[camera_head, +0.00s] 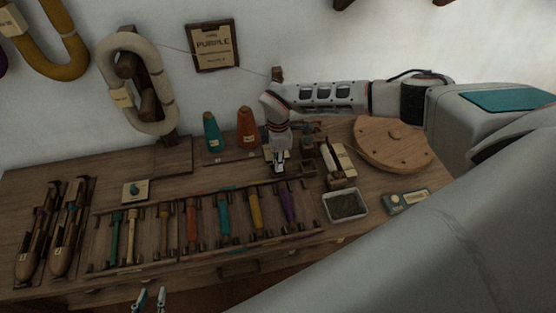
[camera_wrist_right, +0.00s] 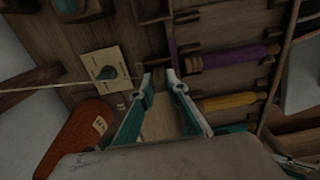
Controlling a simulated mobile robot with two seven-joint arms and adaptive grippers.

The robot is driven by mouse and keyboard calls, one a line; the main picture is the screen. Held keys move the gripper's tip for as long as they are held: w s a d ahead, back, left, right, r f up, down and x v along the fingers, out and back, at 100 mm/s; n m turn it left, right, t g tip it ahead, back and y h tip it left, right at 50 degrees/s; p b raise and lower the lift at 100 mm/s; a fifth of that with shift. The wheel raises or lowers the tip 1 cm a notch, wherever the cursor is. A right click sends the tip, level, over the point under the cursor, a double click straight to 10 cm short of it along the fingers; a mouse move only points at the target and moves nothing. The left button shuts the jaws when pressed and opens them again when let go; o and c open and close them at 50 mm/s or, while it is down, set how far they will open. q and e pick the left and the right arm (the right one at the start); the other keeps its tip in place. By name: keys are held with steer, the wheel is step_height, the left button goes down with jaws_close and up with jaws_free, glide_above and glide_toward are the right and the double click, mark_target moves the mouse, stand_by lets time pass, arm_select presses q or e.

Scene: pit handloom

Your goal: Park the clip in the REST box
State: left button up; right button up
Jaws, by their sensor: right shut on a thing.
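My right gripper (camera_head: 279,170) is low over the back of the bench, behind the purple and yellow bobbins. In the right wrist view its two teal fingers (camera_wrist_right: 161,82) close on something small, taken to be the clip, which I cannot make out clearly. A thin pale thread runs from the left to the fingertips there. No REST label is readable in either view. A small wooden compartment (camera_wrist_right: 152,10) lies beyond the fingertips, but I cannot tell whether it is the REST box. My left gripper (camera_head: 150,300) is open and empty at the bottom edge, in front of the bench.
The purple bobbin (camera_head: 288,206) and yellow bobbin (camera_head: 255,209) lie in front. A metal tray (camera_head: 345,205) and round wooden disc (camera_head: 393,145) stand to the right.

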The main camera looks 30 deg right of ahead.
steer(key=o, duration=1.2)
step_height(320, 180, up, 5)
steer(key=p, duration=0.5)
steer(key=shift+r, duration=1.55)
